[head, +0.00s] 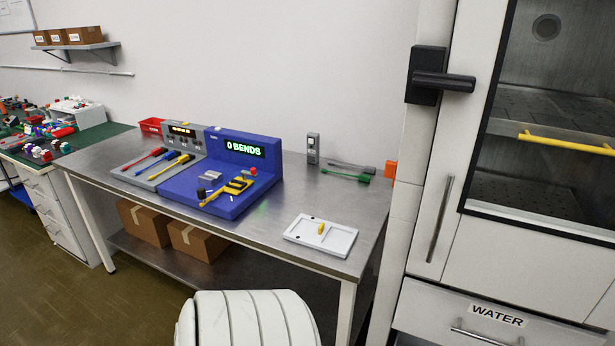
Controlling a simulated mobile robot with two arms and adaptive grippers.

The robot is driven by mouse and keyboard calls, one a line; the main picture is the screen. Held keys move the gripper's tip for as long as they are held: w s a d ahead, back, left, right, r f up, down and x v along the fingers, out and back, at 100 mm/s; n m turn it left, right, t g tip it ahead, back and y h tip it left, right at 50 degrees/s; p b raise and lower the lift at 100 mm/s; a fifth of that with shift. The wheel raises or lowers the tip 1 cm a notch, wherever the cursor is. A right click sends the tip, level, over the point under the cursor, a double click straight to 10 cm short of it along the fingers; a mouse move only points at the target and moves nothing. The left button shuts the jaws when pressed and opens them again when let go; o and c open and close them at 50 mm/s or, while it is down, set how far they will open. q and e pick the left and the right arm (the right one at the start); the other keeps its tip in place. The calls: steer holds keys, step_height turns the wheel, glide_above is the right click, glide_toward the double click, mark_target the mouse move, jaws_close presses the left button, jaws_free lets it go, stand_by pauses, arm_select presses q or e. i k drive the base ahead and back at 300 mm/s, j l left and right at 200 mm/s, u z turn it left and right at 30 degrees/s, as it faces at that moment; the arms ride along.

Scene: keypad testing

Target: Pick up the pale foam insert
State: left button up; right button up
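A shallow white tray (291,235) lies flat near the front right corner of the metal table. It has raised edges and a divider. A small yellow piece (321,228) stands in it, with small dark spots beside it. I cannot tell for sure which thing is the pale foam insert; no piece is clearly recognisable as foam at this size. Neither of my grippers is in view.
The metal table (270,232) holds a blue station (228,165) reading "0 BENDS" and a grey station (183,143) with coloured tools. A tall white cabinet (515,262) stands right.

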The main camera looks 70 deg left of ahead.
mark_target(336, 240)
steer(key=u, duration=2.15)
